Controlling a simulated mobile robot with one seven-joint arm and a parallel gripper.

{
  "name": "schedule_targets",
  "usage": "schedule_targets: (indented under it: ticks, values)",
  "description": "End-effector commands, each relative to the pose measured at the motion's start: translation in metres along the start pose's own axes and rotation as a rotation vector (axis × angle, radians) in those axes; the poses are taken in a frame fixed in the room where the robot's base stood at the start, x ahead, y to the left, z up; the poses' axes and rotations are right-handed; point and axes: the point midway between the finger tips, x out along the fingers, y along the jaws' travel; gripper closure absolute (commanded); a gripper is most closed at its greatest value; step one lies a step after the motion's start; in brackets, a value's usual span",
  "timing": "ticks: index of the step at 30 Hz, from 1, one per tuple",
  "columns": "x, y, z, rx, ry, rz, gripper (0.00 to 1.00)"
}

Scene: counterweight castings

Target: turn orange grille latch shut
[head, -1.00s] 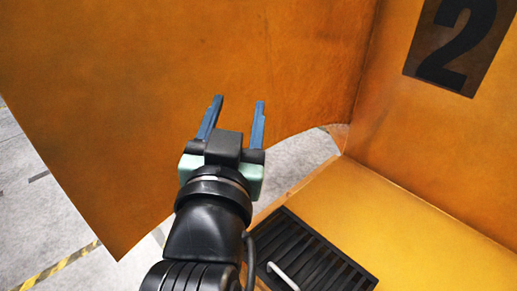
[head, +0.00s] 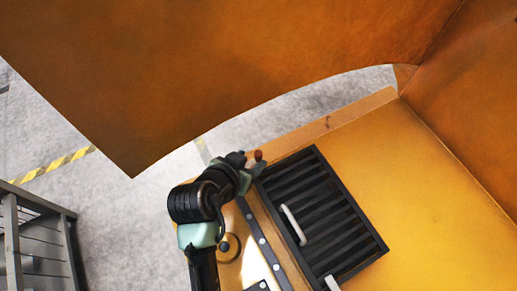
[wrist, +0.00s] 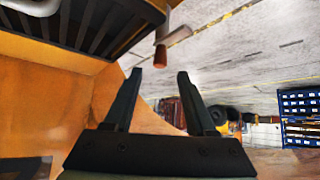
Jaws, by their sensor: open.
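The black slatted grille (head: 315,215) lies in the yellow-orange casting in the head view. It also shows at the top left of the wrist view (wrist: 88,22). A small red-brown knob (head: 258,155), apparently the latch, stands at the grille's upper left corner. In the wrist view the latch (wrist: 160,56) hangs beside the grille frame, with a pale bar at its upper right. My gripper (wrist: 159,75) is open and empty, its fingertips just below the latch in that picture, apart from it. In the head view my gripper (head: 248,163) is close to that corner, its fingers mostly hidden.
A pale handle (head: 292,224) is fixed on the grille. Large orange casting walls (head: 230,60) rise above and to the right. A grey railing (head: 38,235) stands at the lower left. Grey floor with a yellow-black stripe is open at left. A blue bin rack (wrist: 300,108) is far off.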

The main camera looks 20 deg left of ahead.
Motion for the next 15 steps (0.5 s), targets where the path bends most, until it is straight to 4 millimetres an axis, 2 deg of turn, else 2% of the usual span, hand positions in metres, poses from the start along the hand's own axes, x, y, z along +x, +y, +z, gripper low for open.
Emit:
schedule_targets:
  ticks: [3,9,15]
  values:
    - [0.02,0.0,-0.001,0.0,-0.001,0.002,0.44]
    - [0.048,0.0,-0.002,0.001,0.001,0.0,0.44]
    - [0.062,0.0,-0.001,0.001,0.002,-0.001,0.44]
